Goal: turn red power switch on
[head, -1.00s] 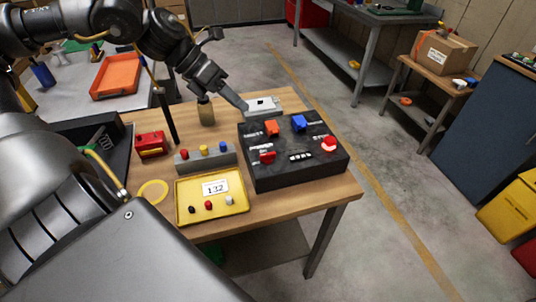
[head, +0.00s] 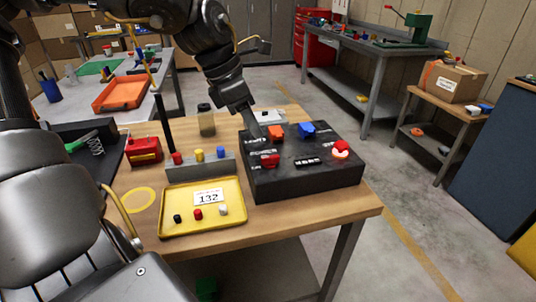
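A black control box (head: 318,181) sits on the wooden table's right part. On its top are a red switch (head: 270,160) at the front left, an orange switch (head: 276,132), a blue switch (head: 306,130) and a round red button (head: 341,148) at the right. The labels are too small to read. My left gripper (head: 254,128) points down at the box's back left corner, left of the orange switch and behind the red one. Its fingers show as one narrow tip, together and empty. I cannot tell whether it touches the box. My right gripper is out of view.
A yellow tray (head: 233,229) marked 132 lies at the front. Behind it are a grey block with several coloured knobs (head: 172,172), a red box (head: 144,151), a jar (head: 206,121) and a black upright rod (head: 163,118). The floor right of the table is clear.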

